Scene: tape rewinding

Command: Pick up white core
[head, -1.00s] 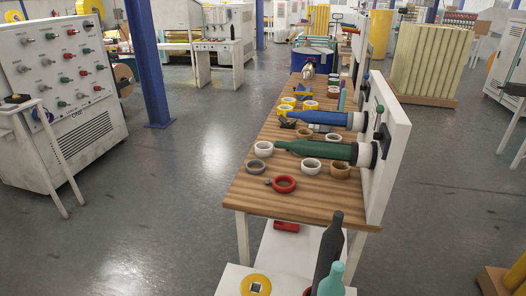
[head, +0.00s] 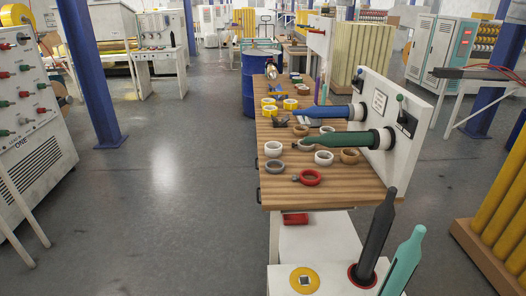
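Two white cores stand out on the wooden table (head: 345,194) in the head view. One white core (head: 273,148) sits near the table's left edge. Another white core (head: 324,158) sits in front of the green spindle (head: 338,140), between a red ring (head: 310,178) and a brown core (head: 349,156). Both look like short, wide rings with open middles. Neither of my grippers is in view.
A blue spindle (head: 325,112) and the green one reach left over the table from a white upright panel (head: 408,110). Yellow tape rolls (head: 269,111) sit farther back. A dark bottle-shaped piece (head: 376,235) and a teal one (head: 404,260) stand in front. Open floor lies left.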

